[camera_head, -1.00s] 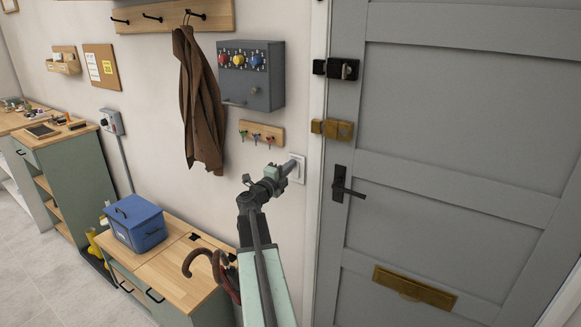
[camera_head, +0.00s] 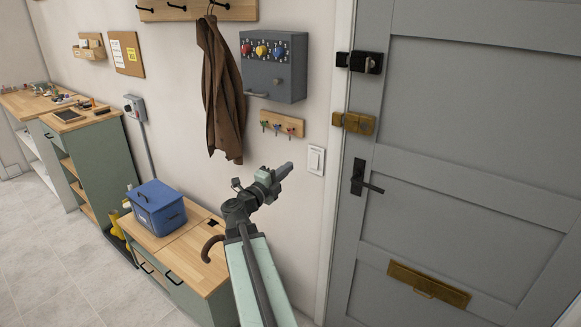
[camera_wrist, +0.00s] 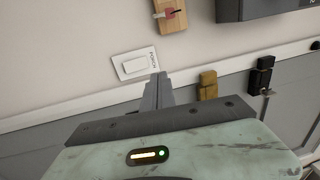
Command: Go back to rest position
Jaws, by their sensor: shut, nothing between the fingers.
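My gripper (camera_head: 285,170) is shut and empty in the head view, raised in front of the wall and left of the white wall switch (camera_head: 316,160). In the wrist view the closed fingers (camera_wrist: 158,88) point toward the wall. The switch, labelled "PORCH", shows there too (camera_wrist: 132,64), just left of the fingertips. I cannot tell the exact gap, but in the head view the gripper looks apart from the switch.
A grey door (camera_head: 470,130) with a black handle (camera_head: 364,180) stands at the right. A bench (camera_head: 170,235) with a blue box (camera_head: 157,207) is at the lower left. A brown coat (camera_head: 221,90), grey wall box (camera_head: 273,66) and key rack (camera_head: 282,124) hang above. The floor (camera_head: 60,270) at left is clear.

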